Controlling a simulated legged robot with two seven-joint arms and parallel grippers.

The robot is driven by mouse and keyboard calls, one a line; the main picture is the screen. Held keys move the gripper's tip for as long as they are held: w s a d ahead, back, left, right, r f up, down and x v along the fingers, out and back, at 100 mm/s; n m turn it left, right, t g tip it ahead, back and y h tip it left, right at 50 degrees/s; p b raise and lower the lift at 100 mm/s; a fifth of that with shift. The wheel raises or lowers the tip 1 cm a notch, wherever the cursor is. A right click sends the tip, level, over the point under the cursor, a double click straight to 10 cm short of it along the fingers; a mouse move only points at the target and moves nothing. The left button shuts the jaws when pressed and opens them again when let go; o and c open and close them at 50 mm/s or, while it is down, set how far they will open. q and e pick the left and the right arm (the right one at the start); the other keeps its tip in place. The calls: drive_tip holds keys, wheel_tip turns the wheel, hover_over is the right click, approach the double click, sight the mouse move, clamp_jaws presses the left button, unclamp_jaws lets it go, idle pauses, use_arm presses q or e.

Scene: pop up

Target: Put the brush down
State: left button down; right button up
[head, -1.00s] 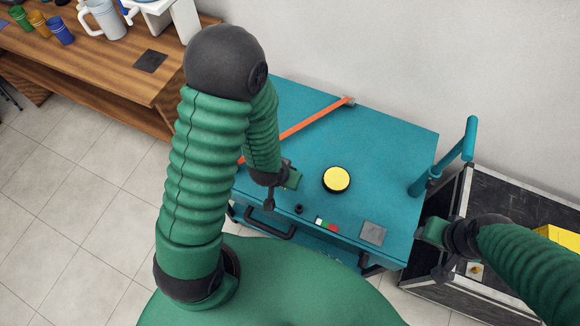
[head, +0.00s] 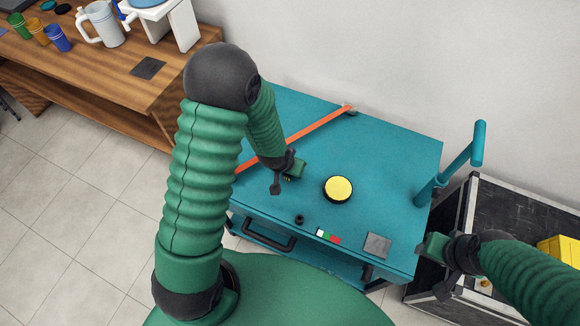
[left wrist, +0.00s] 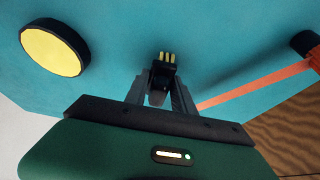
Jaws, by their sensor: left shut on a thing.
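My left gripper (head: 289,178) is over the blue-green cart top (head: 385,155), left of a round yellow disc with a black rim (head: 338,189). In the left wrist view the gripper (left wrist: 160,88) is shut on a small black brush (left wrist: 162,68) with yellow bristles pointing away from the fingers. In the head view the brush is mostly hidden by the gripper. I cannot tell whether the bristles touch the cart top. My right gripper (head: 428,248) is beside the cart's right front corner; its fingers are not clear.
An orange strip (head: 318,124) runs across the cart's back left. A small black ring (head: 299,219), a coloured strip (head: 328,236) and a grey square (head: 377,245) lie along the front edge. A handle (head: 450,168) rises at the right. The back right is clear.

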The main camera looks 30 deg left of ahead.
use_arm(q)
drive_tip(key=c, duration=1.1)
unclamp_jaws()
drive_tip(key=shift+o, duration=0.2)
